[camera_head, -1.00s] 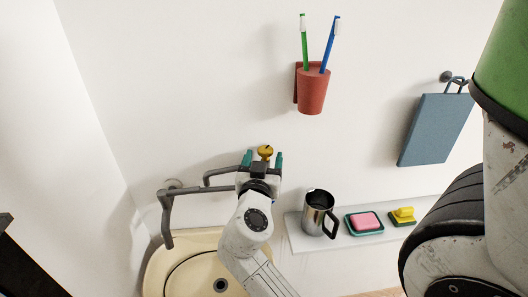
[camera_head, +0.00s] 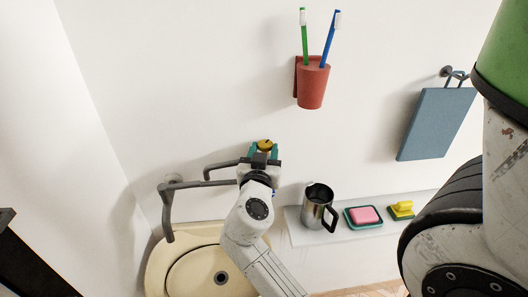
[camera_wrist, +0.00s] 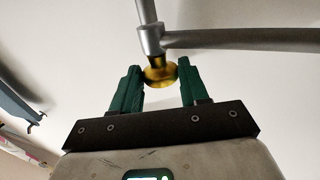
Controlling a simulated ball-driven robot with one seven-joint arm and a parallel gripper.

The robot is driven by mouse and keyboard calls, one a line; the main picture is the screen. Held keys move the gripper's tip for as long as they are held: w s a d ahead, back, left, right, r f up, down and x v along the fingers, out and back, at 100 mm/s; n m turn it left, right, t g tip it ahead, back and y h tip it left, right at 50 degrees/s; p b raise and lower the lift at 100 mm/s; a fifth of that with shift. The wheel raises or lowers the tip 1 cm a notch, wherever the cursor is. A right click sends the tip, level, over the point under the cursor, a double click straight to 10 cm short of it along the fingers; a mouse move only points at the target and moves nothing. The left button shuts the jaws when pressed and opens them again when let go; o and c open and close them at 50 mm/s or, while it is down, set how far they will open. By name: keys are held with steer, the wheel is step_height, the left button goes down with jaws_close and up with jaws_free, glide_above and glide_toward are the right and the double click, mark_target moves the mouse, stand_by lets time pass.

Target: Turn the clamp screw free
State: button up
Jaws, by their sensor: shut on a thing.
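The clamp screw shows as a yellow knob (camera_head: 265,144) near the wall, and it also shows in the wrist view (camera_wrist: 158,76). There it sits under a grey metal joint (camera_wrist: 151,38) of a rail. My gripper (camera_head: 263,151) has its teal fingers shut on the knob, one on each side. In the wrist view the two fingertips (camera_wrist: 160,74) touch the knob's edges. The screw's shaft is mostly hidden.
A grey bent rail (camera_head: 190,186) stands out from the wall left of my gripper, above a cream basin (camera_head: 165,262). A steel mug (camera_head: 317,208) and a pink soap (camera_head: 364,215) stand on a white shelf. A red cup (camera_head: 311,86) holds toothbrushes above.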

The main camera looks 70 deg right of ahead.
steer(key=shift+t, duration=0.4)
steer(key=shift+c, duration=0.2)
steer(key=shift+s+n+t+y, duration=0.2)
steer(key=shift+n+t+y, duration=0.1)
steer(key=shift+n+t, duration=0.5)
steer(key=shift+s+n+t+y, duration=0.15)
steer(key=shift+n+t+y, duration=0.15)
steer(key=shift+n+t, duration=0.45)
steer(key=n+t+y, duration=0.1)
steer(key=t, duration=0.1)
steer(key=n+t+y, duration=0.1)
steer(key=n+t, duration=0.1)
steer(key=n+t+y, duration=0.1)
steer(key=t, duration=0.1)
steer(key=shift+s+d+r+y, duration=0.1)
steer(key=shift+s+d+y, duration=0.15)
steer(key=shift+y, duration=0.15)
steer(key=shift+s+d+n+t+y+b, duration=0.1)
steer(key=shift+d+n+t+y+b, duration=0.1)
steer(key=shift+n+t+y, duration=0.85)
steer(key=shift+s+d+n+t+y+b, duration=0.15)
steer(key=shift+n+t+y, duration=0.35)
steer(key=shift+n+y, duration=0.6)
steer(key=shift+s+d+n+t+y+b, duration=0.1)
steer(key=shift+d+n+t+y+b, duration=0.1)
steer(key=shift+n+t+y, duration=0.9)
steer(key=shift+d+f+y, duration=0.1)
steer(key=shift+f+y, duration=0.1)
steer(key=shift+y, duration=0.75)
